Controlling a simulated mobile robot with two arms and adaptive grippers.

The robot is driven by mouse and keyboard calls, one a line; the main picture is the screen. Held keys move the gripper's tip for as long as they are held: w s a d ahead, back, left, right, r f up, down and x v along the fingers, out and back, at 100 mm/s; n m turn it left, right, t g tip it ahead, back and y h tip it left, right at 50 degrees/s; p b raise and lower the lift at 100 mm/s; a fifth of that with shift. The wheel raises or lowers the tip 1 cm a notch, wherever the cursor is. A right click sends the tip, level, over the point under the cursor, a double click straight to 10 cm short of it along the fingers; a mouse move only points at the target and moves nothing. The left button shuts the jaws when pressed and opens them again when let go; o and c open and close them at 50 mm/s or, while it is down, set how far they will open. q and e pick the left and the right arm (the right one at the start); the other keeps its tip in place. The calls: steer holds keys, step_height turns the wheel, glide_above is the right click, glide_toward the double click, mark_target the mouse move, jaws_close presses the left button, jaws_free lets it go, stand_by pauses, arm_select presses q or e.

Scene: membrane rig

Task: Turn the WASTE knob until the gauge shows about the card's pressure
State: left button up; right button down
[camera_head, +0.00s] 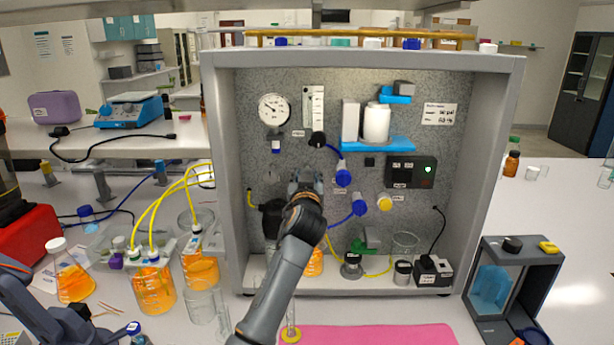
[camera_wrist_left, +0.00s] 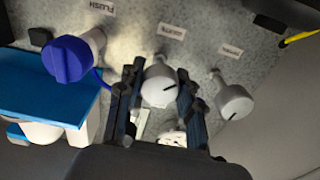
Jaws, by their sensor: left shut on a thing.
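The gauge (camera_head: 274,109) is a round white dial at the upper left of the grey panel; its thin needle seems to point to the upper left, but the value is too small to read. The card (camera_head: 440,114) is white, at the panel's upper right, its text not clearly legible. My left gripper (camera_head: 307,180) reaches the panel's middle and hides what it holds there. In the left wrist view, my left gripper (camera_wrist_left: 158,100) has its fingers on both sides of a pale grey knob (camera_wrist_left: 158,86) with a black mark. Its label is upside down and blurred; I take it for the WASTE knob.
In the wrist view, a blue knob (camera_wrist_left: 68,58) labelled FLUSH and another grey knob (camera_wrist_left: 234,102) flank the held one. Flasks with orange liquid (camera_head: 152,290) stand left.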

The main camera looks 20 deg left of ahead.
stand_by(0.3)
arm_select(q)
steer(key=o, duration=1.2)
steer(key=v, duration=1.2)
stand_by(2.0)
